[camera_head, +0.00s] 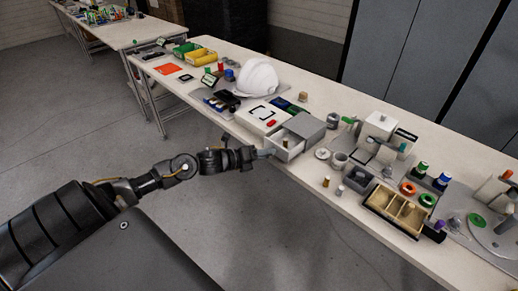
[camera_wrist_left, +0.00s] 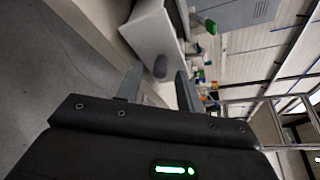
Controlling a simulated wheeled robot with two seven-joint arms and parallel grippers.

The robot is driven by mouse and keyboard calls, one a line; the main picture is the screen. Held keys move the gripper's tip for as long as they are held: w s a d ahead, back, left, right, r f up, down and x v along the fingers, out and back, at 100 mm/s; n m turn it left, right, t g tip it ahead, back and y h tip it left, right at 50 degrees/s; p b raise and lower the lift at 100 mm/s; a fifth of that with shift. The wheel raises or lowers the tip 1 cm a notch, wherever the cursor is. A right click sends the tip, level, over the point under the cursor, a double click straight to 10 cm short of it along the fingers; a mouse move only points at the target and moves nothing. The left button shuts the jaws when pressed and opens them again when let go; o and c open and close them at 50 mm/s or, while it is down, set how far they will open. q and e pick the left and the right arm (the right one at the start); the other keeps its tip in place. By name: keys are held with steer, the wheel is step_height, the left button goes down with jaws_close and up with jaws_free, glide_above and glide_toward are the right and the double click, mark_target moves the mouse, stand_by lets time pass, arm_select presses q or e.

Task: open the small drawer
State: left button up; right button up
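The small drawer (camera_head: 284,147) is white and stands partly pulled out of a grey box (camera_head: 307,127) near the table's front edge. Its inside shows from above in the head view. In the left wrist view its pale front (camera_wrist_left: 150,35) has a dark round knob (camera_wrist_left: 160,67). My left gripper (camera_head: 268,153) is at the drawer's front. In the left wrist view the left gripper's fingers (camera_wrist_left: 158,86) are apart, with the knob between or just beyond their tips and gaps on both sides. My right gripper is not in view.
A white helmet shell (camera_head: 258,78) stands behind and left of the box. Floor is clear in front of the table (camera_head: 330,205).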

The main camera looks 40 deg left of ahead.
arm_select(q)
steer(key=v, duration=1)
steer(key=shift+s+b, duration=0.3)
steer(key=shift+b, duration=0.15)
steer(key=shift+a, duration=0.15)
